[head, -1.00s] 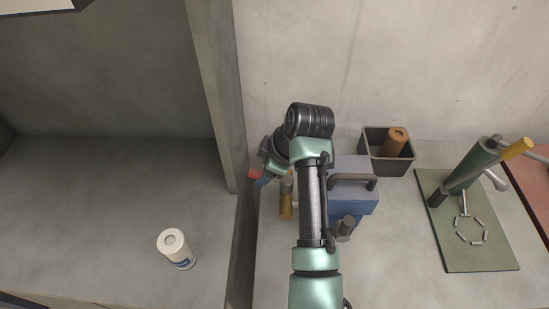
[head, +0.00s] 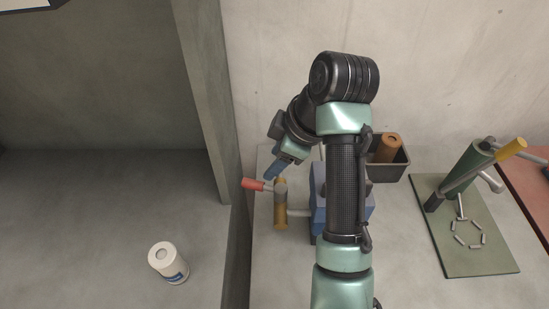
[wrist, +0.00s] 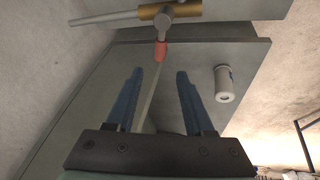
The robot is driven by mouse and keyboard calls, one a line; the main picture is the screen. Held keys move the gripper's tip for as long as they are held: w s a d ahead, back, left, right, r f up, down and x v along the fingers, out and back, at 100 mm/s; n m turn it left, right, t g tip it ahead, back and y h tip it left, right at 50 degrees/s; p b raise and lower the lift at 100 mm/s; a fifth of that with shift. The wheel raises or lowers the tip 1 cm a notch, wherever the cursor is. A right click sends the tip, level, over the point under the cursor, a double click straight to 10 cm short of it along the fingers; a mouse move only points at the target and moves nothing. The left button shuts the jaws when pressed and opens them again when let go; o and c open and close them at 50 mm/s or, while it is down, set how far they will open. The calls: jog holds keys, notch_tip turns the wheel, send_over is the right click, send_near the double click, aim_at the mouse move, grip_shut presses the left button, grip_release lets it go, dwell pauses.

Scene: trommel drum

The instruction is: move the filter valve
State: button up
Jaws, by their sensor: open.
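The filter valve is a brass-coloured body (head: 280,212) with a grey hub and a red-tipped handle (head: 253,184), on a pipe left of a blue box. The handle points left towards the concrete post. In the wrist view, the brass body (wrist: 150,12) is at the top, and the red grip (wrist: 161,52) points down towards my fingers. My gripper (head: 270,174) is just behind the handle in the head view. In the wrist view, my gripper (wrist: 159,74) is open with blue fingers apart. The red grip lies just beyond the gap, and nothing is held.
The blue box (head: 319,205) is partly hidden by my arm. A dark bin (head: 385,170) holds a brown cylinder (head: 388,148). A green mat (head: 470,255) carries a green stand on the right. A white canister (head: 168,262) stands left of the post (head: 200,100).

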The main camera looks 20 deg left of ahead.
jog(key=a+f+m, duration=0.1)
jog(key=f, duration=0.1)
jog(key=a+f+t+h, duration=0.1)
jog(key=a+f, duration=0.1)
jog(key=f, duration=0.1)
jog(key=a+f+m+t, duration=0.1)
jog(key=f, duration=0.1)
jog(key=shift+a+f+m+b, duration=0.25)
jog(key=shift+a+m+b, duration=0.05)
jog(key=shift+a+b, duration=0.1)
grip_shut()
jog(key=n+t+h+b, duration=0.2)
jog(key=t+h, duration=0.2)
jog(key=t, duration=0.8)
send_near(252, 188)
jog(key=w, duration=0.2)
jog(key=w+p, duration=0.1)
jog(key=w, duration=0.1)
jog(key=w+f+p, duration=0.1)
jog(key=w, duration=0.1)
jog(key=shift+w+d, duration=0.1)
jog(key=shift+w, duration=0.3)
